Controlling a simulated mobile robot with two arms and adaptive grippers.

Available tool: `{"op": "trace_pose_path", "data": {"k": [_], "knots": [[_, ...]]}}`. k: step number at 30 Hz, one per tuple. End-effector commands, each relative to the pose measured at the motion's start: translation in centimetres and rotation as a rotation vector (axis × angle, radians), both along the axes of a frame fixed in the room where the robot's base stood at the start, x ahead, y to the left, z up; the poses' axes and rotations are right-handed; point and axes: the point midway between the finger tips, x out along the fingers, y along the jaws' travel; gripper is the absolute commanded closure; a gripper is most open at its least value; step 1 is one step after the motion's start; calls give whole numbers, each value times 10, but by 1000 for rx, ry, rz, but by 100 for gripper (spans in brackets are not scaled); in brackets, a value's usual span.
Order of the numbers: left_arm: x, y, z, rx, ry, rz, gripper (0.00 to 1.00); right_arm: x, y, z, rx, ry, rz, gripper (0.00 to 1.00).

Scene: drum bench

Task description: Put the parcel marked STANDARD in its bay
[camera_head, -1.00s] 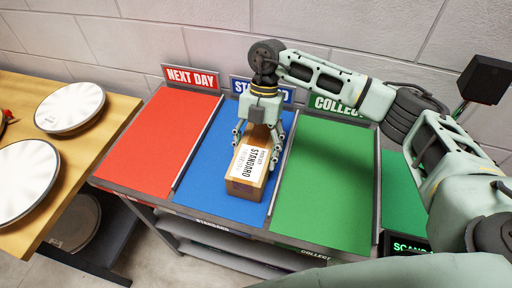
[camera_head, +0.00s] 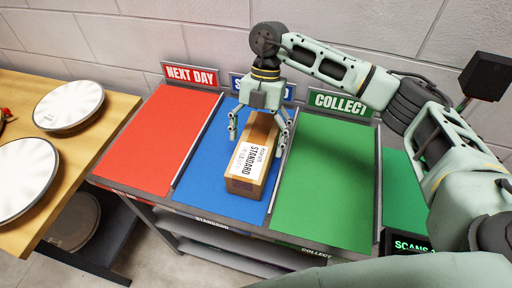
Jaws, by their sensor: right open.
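The parcel marked STANDARD (camera_head: 249,166) is a brown box with a white label on top. It lies in the blue bay (camera_head: 206,171), close to the divider on the green side. The blue bay's sign is mostly hidden behind my right gripper, but its front edge reads STANDARD (camera_head: 212,222). My right gripper (camera_head: 259,131) is open, above the far end of the parcel, with its fingers apart on either side. My left gripper is not in view.
The red NEXT DAY bay (camera_head: 160,135) lies to the left and the green COLLECT bay (camera_head: 325,185) to the right. Raised dividers separate the bays. A wooden table (camera_head: 110,130) with drums stands at the left. A black scanner box (camera_head: 484,78) stands at the right.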

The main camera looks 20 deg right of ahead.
Motion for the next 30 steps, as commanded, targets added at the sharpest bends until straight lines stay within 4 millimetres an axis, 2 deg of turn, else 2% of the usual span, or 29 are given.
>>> {"op": "trace_pose_path", "data": {"k": [3, 12, 18, 30], "knots": [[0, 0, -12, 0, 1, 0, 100, 10, -6, 22, 2, -6, -3, 13], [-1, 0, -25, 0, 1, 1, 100, 27, -17, 74, 2, -2, -1, 13], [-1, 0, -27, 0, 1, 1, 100, 30, -20, 86, 1, -1, 0, 13], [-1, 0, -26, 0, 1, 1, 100, 30, -20, 86, 1, -1, 0, 13]]}}
